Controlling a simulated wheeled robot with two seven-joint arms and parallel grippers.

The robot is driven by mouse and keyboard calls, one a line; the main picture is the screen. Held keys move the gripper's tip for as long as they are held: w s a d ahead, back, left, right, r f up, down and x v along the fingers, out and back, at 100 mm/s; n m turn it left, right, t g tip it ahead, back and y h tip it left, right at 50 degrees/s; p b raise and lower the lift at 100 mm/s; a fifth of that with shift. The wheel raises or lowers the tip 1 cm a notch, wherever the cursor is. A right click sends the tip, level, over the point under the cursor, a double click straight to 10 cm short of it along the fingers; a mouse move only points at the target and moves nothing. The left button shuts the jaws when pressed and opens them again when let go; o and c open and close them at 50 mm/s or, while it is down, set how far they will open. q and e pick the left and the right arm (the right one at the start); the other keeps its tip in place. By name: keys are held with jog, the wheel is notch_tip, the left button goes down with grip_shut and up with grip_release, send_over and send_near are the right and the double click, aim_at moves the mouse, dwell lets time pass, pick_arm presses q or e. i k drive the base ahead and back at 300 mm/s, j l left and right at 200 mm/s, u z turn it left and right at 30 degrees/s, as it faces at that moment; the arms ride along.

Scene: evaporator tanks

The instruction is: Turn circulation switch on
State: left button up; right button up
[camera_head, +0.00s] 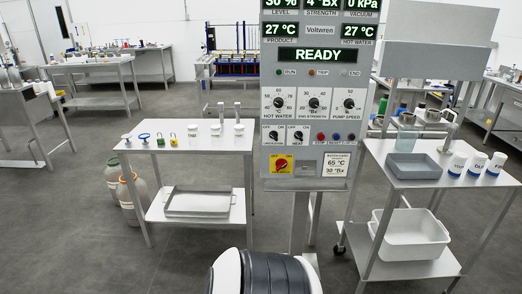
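The control panel (314,100) stands upright in the middle of the head view. Its display reads READY. Below the three dials sit two small black rotary switches marked OFF and ON, a left one (273,136) and a right one (298,136). The right one's label looks like HEAT; the left one's label is too small to read surely, so I cannot confirm which is the circulation switch. The way their pointers face is also too small to tell. A red rotary switch (282,163) on a yellow plate sits below them. Neither gripper is in view.
A white table (190,137) with small valves and jars stands left of the panel. A table at right (432,162) holds a grey tray (413,166) and several white-and-blue cups. Gas cylinders (131,190) stand at left. The floor before the tables is mostly clear.

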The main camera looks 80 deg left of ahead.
aim_at(273, 135)
jog(key=u, duration=2.4)
jog(key=i+j, duration=0.15)
